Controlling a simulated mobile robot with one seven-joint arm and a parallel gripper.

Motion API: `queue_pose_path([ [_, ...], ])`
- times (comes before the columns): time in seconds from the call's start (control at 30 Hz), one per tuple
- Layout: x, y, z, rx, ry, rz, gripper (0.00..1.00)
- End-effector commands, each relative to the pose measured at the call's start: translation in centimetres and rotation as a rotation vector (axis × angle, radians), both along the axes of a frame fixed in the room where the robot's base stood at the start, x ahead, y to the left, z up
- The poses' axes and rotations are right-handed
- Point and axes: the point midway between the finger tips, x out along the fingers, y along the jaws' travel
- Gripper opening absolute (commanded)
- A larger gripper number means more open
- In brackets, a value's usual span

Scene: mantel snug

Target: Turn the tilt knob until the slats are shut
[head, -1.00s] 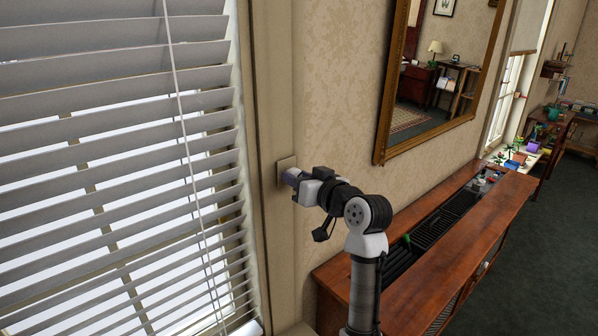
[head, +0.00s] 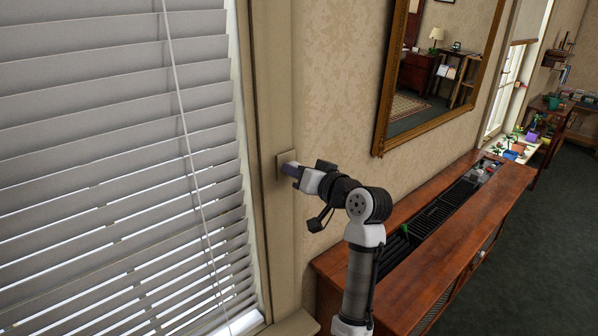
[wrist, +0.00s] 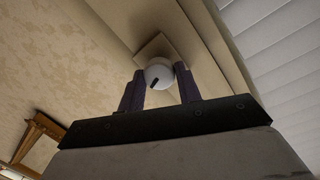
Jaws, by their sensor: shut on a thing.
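The tilt knob (wrist: 158,74) is a round white knob with a dark mark, on a beige plate (head: 282,165) fixed to the window frame. In the wrist view my gripper (wrist: 160,78) has one dark finger on each side of the knob and is shut on it. In the head view my gripper (head: 290,170) reaches the plate from the right and hides the knob. The blind's slats (head: 110,130) are grey-white and steeply tilted. The upper slats look almost closed, while thin bright gaps show between the lower ones.
A pale cord (head: 184,125) hangs in front of the slats. A long wooden cabinet (head: 440,265) with a dark slotted top stands along the wall below my arm. A gold-framed mirror (head: 440,75) hangs above it. Dark carpet (head: 530,235) lies open at the right.

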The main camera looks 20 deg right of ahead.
Motion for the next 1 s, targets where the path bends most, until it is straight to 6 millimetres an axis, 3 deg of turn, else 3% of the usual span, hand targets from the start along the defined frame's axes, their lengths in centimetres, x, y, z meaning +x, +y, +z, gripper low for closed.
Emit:
queue_pose_path([
  [0.03, 0.0, -0.1, 0.1, 0.0, -0.003, -0.001, 0.11],
  [0.07, 0.0, -0.1, 0.1, 0.0, -0.003, -0.001, 0.38],
  [0.2, 0.0, 0.0, 0.1, 0.0, -0.003, -0.001, 0.56],
  [0.5, -0.1, -0.1, 0.0, -0.001, -0.002, -0.001, 0.56],
  [0.63, -1.2, -0.4, 0.1, -0.001, -0.004, -0.002, 0.56],
  [1.0, -8.8, -2.8, 1.0, -0.002, -0.004, -0.004, 0.56],
])
